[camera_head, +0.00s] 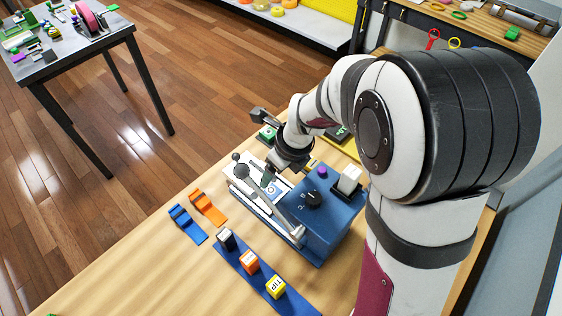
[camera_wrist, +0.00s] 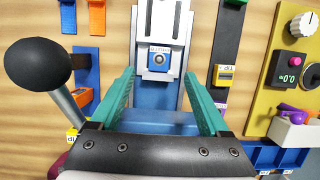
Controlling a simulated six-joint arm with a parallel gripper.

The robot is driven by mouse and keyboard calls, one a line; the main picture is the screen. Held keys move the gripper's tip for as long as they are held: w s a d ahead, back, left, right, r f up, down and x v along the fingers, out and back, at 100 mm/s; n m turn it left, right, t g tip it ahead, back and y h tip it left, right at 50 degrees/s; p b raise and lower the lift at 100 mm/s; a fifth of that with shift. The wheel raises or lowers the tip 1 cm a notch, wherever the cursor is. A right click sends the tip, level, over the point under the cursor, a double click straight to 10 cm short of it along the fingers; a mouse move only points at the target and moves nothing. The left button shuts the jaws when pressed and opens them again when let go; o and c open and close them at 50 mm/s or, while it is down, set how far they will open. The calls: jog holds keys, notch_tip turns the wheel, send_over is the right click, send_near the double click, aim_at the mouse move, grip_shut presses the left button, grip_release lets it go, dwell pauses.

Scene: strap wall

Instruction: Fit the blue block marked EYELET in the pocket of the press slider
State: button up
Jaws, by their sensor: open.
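The blue block marked EYELET (camera_wrist: 159,61) shows a label and a dark ring on its top. It sits in the near end of the pale press slider (camera_wrist: 176,22); I cannot tell whether it is fully down in the pocket. In the head view the slider (camera_head: 250,200) lies on the left of the blue press, and my gripper (camera_head: 268,180) is just above it. In the wrist view my gripper (camera_wrist: 158,76) is open. Its teal fingers stand apart on either side of the block, with nothing between them but the view of the press.
The press lever's black ball (camera_wrist: 37,66) stands close on the left. The blue press housing (camera_head: 335,215) is at the right. A blue rack (camera_head: 238,262) with black, orange and yellow blocks lies in front. Blue (camera_head: 188,224) and orange (camera_head: 208,207) straps lie to the left.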

jog(key=s+r+n, duration=0.1)
jog(key=r, duration=0.1)
jog(key=s+d+r+n, duration=0.1)
jog(key=s+r, duration=0.1)
jog(key=r, duration=0.1)
jog(key=s+d+r+n, duration=0.1)
jog(key=s+r, duration=0.1)
jog(key=shift+s+r+n, duration=0.1)
jog(key=shift+r+n, duration=0.05)
jog(key=shift+n, duration=0.25)
jog(key=s+d+r+n+g, duration=0.1)
jog(key=s+n, duration=0.7)
jog(key=s, duration=0.1)
jog(key=s+d+r+n+g, duration=0.1)
jog(key=s+d+n, duration=0.1)
jog(key=s+n, duration=0.7)
jog(key=shift+s+d+n+g+h, duration=0.25)
jog(key=shift+s+n+g+h, duration=0.05)
jog(key=shift+s, duration=0.3)
